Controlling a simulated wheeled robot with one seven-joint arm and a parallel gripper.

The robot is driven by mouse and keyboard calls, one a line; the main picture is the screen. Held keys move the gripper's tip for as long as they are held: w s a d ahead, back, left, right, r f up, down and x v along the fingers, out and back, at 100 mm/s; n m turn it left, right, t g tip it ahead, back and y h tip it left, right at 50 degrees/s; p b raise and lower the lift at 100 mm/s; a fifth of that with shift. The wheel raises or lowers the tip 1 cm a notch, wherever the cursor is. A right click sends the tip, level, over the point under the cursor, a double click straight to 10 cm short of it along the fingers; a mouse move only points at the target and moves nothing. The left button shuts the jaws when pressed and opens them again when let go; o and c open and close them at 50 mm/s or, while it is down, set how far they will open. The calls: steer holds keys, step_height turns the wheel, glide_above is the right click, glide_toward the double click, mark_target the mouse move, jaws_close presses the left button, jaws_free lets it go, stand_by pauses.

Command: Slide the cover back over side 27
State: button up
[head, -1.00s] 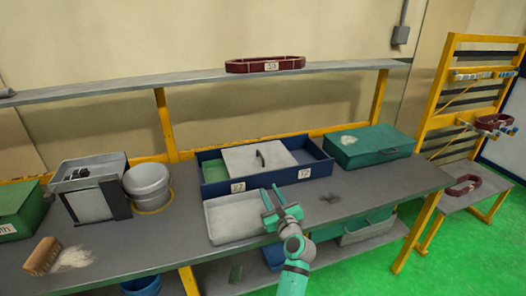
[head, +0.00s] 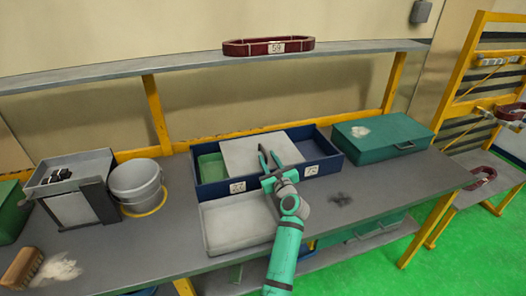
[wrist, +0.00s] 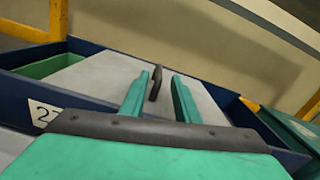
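The blue box (head: 212,192) stands on the workbench, with a 27 label (head: 237,187) at its front left and another label (head: 311,170), apparently 72, at its front right. The flat grey cover (head: 238,152) lies over the middle of the box. Green shows in the open left part and bare blue in the open right part. My gripper (head: 268,159) is over the cover. In the wrist view, the dark cover handle (wrist: 156,83) shows between the spread fingers of my gripper (wrist: 161,78). I cannot tell whether they touch it.
A grey tray (head: 225,234) sits in front of the box. A closed green case (head: 386,147) stands to the right, and a bucket (head: 137,184) to the left. A shelf (head: 100,79) with a dark red ring (head: 268,47) runs above. A brush (head: 22,268) lies front left.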

mark_target(260, 144)
steer(key=shift+x, duration=2.75)
steer(key=shift+a, duration=0.1)
steer(key=shift+w, duration=0.1)
jaws_close()
